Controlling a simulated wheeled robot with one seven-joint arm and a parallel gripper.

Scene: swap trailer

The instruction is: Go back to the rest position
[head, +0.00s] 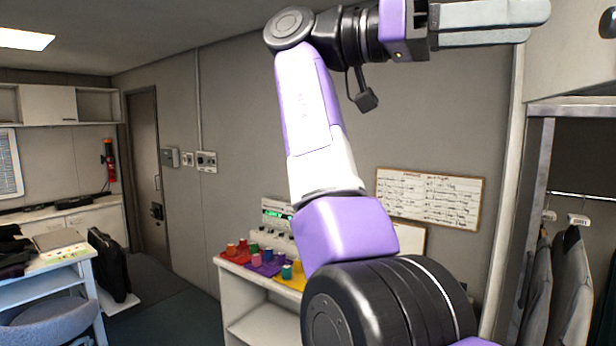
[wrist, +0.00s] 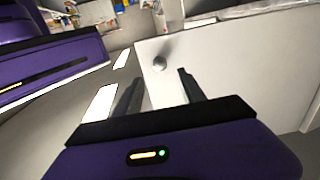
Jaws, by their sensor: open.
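My gripper (head: 490,22) is raised high at the top right of the head view, pointing right, with its long grey fingers side by side. In the wrist view its two dark fingers (wrist: 160,90) stand apart with nothing between them. My purple and white arm rises through the middle of the head view. Below and behind it, several small coloured pieces stand on a red mat (head: 237,257), a purple mat (head: 262,269) and a yellow mat (head: 291,283) on a white shelf unit (head: 238,294). The arm hides the right part of this unit.
A wardrobe with hanging jackets (head: 578,285) is at the right. A whiteboard (head: 430,196) hangs on the wall behind my arm. A desk (head: 75,268) with a chair (head: 45,322) stands at the left. The dark floor before the door (head: 146,170) is clear.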

